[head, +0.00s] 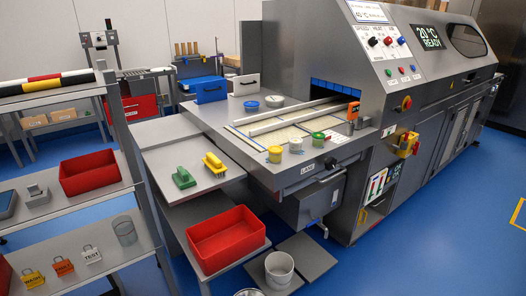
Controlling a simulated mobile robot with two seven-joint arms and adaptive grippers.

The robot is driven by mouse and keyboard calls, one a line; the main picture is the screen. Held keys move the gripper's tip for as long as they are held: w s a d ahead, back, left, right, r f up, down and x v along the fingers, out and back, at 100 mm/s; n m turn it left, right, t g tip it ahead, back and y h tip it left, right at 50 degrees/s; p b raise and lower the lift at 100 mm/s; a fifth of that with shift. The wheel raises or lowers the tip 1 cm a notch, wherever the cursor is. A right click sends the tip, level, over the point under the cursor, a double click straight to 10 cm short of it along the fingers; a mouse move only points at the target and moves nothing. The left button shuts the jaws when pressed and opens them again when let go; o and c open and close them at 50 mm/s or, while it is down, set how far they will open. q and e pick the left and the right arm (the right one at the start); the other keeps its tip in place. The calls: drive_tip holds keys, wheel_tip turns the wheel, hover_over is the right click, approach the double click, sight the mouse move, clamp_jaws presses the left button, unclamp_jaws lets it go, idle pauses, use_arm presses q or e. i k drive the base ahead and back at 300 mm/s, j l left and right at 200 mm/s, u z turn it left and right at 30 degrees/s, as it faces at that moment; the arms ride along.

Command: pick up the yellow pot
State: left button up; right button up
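The yellow pot (275,155) is a small round tub near the front edge of the grey machine's infeed table. It stands upright, at the left end of a short row with a white pot (296,146) and a green pot (318,139). The pots stand close together, and nothing hides the front of the yellow one. Neither of my grippers shows in the head view, so nothing is seen touching the pot.
A yellow brush (214,164) and a green brush (183,178) lie on the grey side shelf (160,158). A red bin (228,238) stands below it. White rails (290,118) cross the table behind the pots. A shelf rack with another red bin (90,174) stands left.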

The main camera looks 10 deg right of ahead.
sight(275, 151)
drive_tip(key=i+l+u, duration=0.15)
drive_tip(key=l, duration=0.5)
drive_tip(key=l+u, duration=0.1)
drive_tip(key=l, duration=0.5)
drive_tip(key=i+l+u, duration=0.15)
drive_tip(key=l, duration=0.55)
